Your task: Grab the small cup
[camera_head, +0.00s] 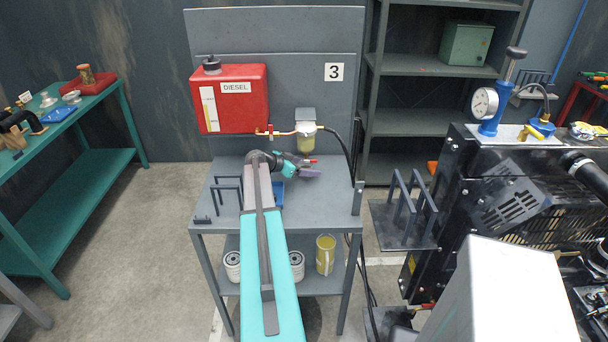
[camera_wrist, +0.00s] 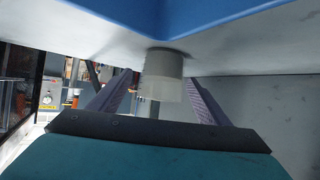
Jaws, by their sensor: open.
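A small pale cup-like cylinder (camera_wrist: 162,72), grey in one half and whitish in the other, shows in the wrist view. In that picture it meets a light grey surface at the top and extends down between my fingers. My gripper (camera_wrist: 161,88) is open, with one purple finger on each side of it; I cannot see contact. In the head view my gripper (camera_head: 306,167) is low over the grey bench (camera_head: 330,198), pointing right. I cannot make out the small cup there.
A blue tray-like thing (camera_head: 278,196) lies on the bench under my gripper; a blue edge (camera_wrist: 165,18) crosses the wrist view. A filter with a yellowish bowl (camera_head: 306,137) hangs behind. A black rack (camera_head: 228,188) stands left. The engine (camera_head: 500,205) is right.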

